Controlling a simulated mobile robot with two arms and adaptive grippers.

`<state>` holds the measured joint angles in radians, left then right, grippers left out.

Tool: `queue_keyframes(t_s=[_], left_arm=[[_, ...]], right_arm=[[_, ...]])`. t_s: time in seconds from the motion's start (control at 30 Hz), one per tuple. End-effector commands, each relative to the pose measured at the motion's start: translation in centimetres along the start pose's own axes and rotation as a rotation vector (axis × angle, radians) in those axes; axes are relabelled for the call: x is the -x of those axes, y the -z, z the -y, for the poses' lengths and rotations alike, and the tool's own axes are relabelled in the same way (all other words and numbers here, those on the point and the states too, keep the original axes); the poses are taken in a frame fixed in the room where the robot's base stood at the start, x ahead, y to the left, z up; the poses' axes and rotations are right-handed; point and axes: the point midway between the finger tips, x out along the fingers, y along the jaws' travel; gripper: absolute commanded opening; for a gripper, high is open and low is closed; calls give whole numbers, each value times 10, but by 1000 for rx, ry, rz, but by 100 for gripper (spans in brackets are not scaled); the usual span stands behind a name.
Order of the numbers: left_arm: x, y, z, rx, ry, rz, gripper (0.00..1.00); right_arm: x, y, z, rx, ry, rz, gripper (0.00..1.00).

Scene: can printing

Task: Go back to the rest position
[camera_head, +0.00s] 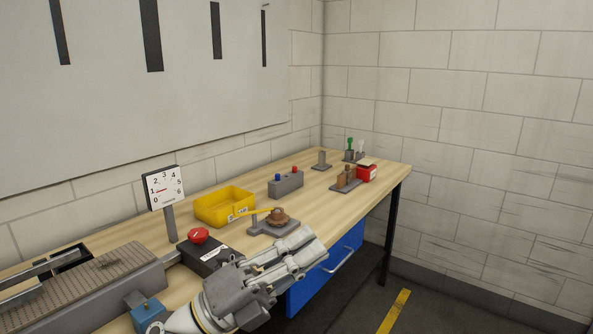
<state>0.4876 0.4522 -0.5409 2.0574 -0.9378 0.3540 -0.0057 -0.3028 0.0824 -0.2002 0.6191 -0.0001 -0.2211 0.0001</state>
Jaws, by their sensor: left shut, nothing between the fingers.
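My left gripper (310,250) reaches in from the bottom of the head view. Its fingers are together, with nothing seen between them. It is over the front edge of the wooden workbench (225,245), in front of a grey fixture with a brown round part (278,217) and a yellow lever. A gap between the gripper and the bench top cannot be judged. My right gripper is not in view.
A red button on a dark box (199,236) stands just left of my gripper. A yellow bin (224,206), a dial gauge (164,187) and a grey button box (286,183) stand behind. A blue cabinet (327,270) is below. The floor at right is clear.

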Motion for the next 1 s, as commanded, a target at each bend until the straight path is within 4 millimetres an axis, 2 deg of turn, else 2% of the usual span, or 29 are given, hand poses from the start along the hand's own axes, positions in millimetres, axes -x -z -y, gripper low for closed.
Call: queue_keyframes(t_s=[0.17, 0.3, 0.4, 0.47, 0.57, 0.67, 0.73, 0.8, 0.9, 1.0], left_arm=[[45, -51, -13, 283, 56, 415, 0], [103, -79, -47, 502, 41, 740, 0], [154, -84, -79, 658, 3, 971, 0], [186, -80, -100, 751, -32, 1109, 0], [243, -59, -135, 904, -109, 1332, 0], [298, -21, -165, 1054, -211, 1548, 0], [333, 12, -181, 1152, -293, 1688, 0], [362, 47, -190, 1240, -375, 1809, 0], [394, 94, -196, 1344, -490, 1950, 0], [418, 138, -195, 1429, -600, 2063, 0]], right_arm=[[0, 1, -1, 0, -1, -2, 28], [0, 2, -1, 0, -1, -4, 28], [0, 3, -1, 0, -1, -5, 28], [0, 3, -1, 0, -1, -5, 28], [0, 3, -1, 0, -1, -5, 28], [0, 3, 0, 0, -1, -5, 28], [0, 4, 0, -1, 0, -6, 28], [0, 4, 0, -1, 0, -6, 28], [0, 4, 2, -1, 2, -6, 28], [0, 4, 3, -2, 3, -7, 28]])
